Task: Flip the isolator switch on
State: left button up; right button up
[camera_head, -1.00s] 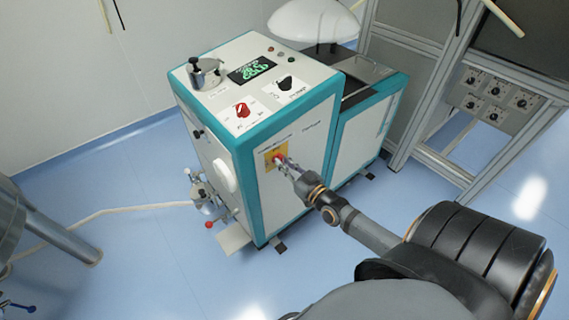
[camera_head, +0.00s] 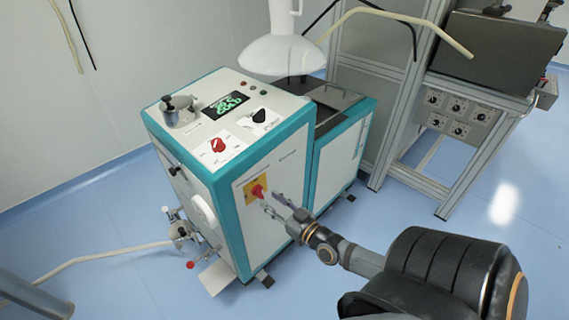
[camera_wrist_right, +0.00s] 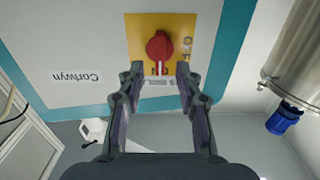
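The isolator switch is a red rotary knob (camera_head: 259,191) on a yellow plate on the white and teal machine's front face. In the right wrist view the knob (camera_wrist_right: 159,46) is at top centre, its white mark toward the bottom of the picture; lettering there appears upside down. My right gripper (camera_head: 274,202) is open and empty, just right of and below the knob in the head view. In the wrist view its two fingers (camera_wrist_right: 158,80) are spread on either side below the knob, apparently apart from it. My left gripper is out of view.
The machine's top (camera_head: 240,100) carries a green display, a red knob (camera_head: 217,145) and a black knob (camera_head: 259,116). A metal frame with a control panel (camera_head: 456,114) stands at right. A hose (camera_head: 100,258) crosses the floor at left. Floor in front is clear.

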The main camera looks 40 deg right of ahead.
jog(key=s, duration=0.8)
jog(key=shift+d, duration=0.3)
jog(key=s+d+f+g+h, duration=0.15)
jog(key=d+f, duration=0.25)
jog(key=f, duration=0.5)
jog(key=s+d+f+g+h, duration=0.1)
jog(key=d+f+g, duration=0.2)
jog(key=f, duration=0.5)
jog(key=s+f+g, duration=0.3)
jog(key=s+f, duration=0.2)
jog(key=f, duration=0.5)
jog(key=s+f+g, duration=0.3)
jog(key=s+f, duration=0.3)
jog(key=f, duration=0.3)
jog(key=s+a+f+g, duration=0.7)
jog(key=s+a+f, duration=0.55)
jog(key=s, duration=0.25)
notch_tip(320, 180, up, 13)
jog(key=p, duration=1.2)
jog(key=shift+d+t+p, duration=0.25)
jog(key=shift+t+p, duration=0.05)
jog(key=shift+t, duration=0.05)
